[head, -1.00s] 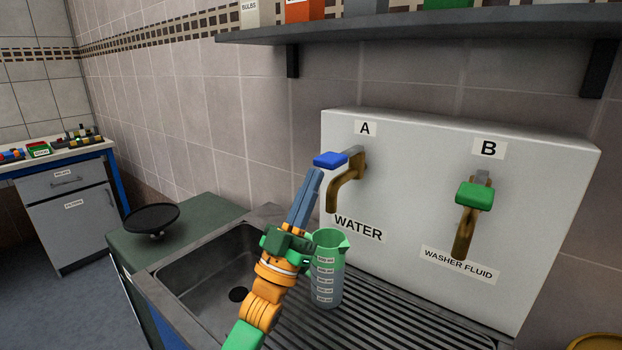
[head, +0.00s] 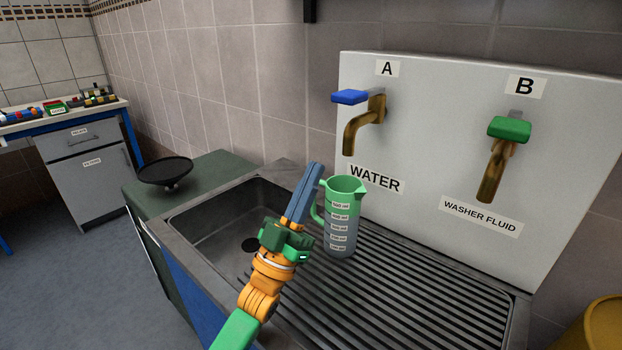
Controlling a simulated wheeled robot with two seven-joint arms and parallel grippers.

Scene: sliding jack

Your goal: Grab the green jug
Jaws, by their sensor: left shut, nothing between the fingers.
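The green jug (head: 343,222) stands upright on the ribbed drainboard, below the tap marked WATER. It has a green rim and spout, a clear-looking lower body with several white labels, and a green handle on its left side. My left gripper (head: 314,172) is shut and empty, its blue fingers pointing up and slightly right. In the picture the fingers lie just left of the jug and near its handle. I cannot tell whether they touch it. My right gripper is out of view.
The sink basin (head: 222,218) lies left of the ribbed drainboard (head: 400,300). The WATER tap (head: 362,125) with a blue lever and the WASHER FLUID tap (head: 497,165) with a green lever stick out from the white panel (head: 430,120). A black dish (head: 165,171) stands on the green counter.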

